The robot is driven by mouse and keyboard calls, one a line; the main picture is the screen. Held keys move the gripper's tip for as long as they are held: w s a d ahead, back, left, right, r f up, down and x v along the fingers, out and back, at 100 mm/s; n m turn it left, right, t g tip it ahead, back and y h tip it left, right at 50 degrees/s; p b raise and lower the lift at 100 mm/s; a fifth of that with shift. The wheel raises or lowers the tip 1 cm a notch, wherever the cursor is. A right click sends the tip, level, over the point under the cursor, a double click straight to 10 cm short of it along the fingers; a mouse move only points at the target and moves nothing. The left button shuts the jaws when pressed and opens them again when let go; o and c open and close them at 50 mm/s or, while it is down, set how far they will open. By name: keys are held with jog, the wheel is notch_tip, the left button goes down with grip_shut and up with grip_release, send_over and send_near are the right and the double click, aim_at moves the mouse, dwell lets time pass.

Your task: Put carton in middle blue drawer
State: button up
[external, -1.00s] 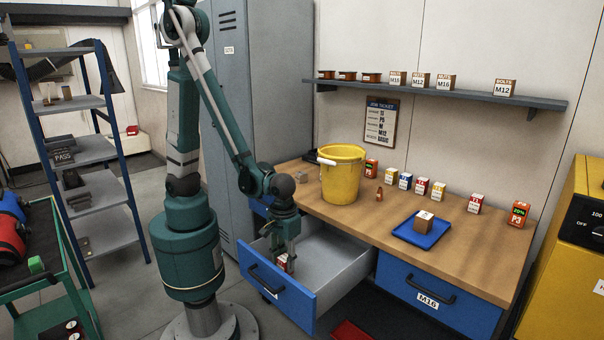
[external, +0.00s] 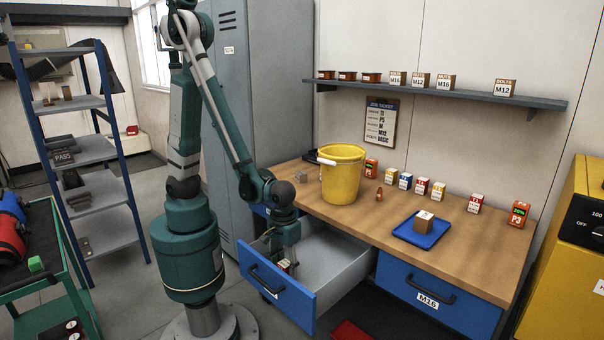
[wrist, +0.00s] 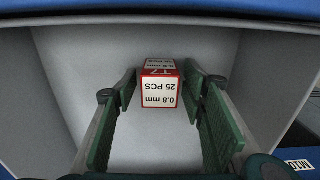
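The carton is a small white and red box marked 0.8 mm, 25 PCS. In the wrist view the carton (wrist: 160,90) lies between the fingers of my gripper (wrist: 163,105), with a gap on each side. My gripper is open. In the external view my gripper (external: 286,258) reaches down into the open blue drawer (external: 281,292), near its front panel. The carton (external: 284,265) shows only partly there, low in the drawer by the fingertips. The drawer's grey interior (wrist: 75,50) looks otherwise empty.
A closed blue drawer marked M16 (external: 437,294) is to the right. On the wooden bench (external: 330,226) stand a yellow bucket (external: 341,175), a blue tray (external: 421,235) with a brown box, and several small cartons. The drawer's walls stand close around my gripper.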

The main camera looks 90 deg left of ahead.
aim_at(285, 263)
jog(key=shift+r, duration=0.2)
notch_tip(285, 263, up, 12)
jog(key=p, duration=0.3)
jog(key=shift+p, duration=0.35)
dwell(0.5)
dwell(0.7)
jog(key=s+a+r+m+t, duration=0.1)
jog(key=a+r+m+t, duration=0.2)
jog(key=a+r, duration=0.6)
jog(key=s+a+r+m+t, duration=0.1)
jog(key=a+r+m+t, duration=0.3)
jog(key=a+r, duration=0.5)
jog(key=a+m, duration=0.2)
jog(key=a, duration=0.3)
jog(key=shift+a+r, duration=0.15)
jog(key=shift+r, duration=0.05)
jog(key=shift+s, duration=0.1)
jog(key=shift+c, duration=0.3)
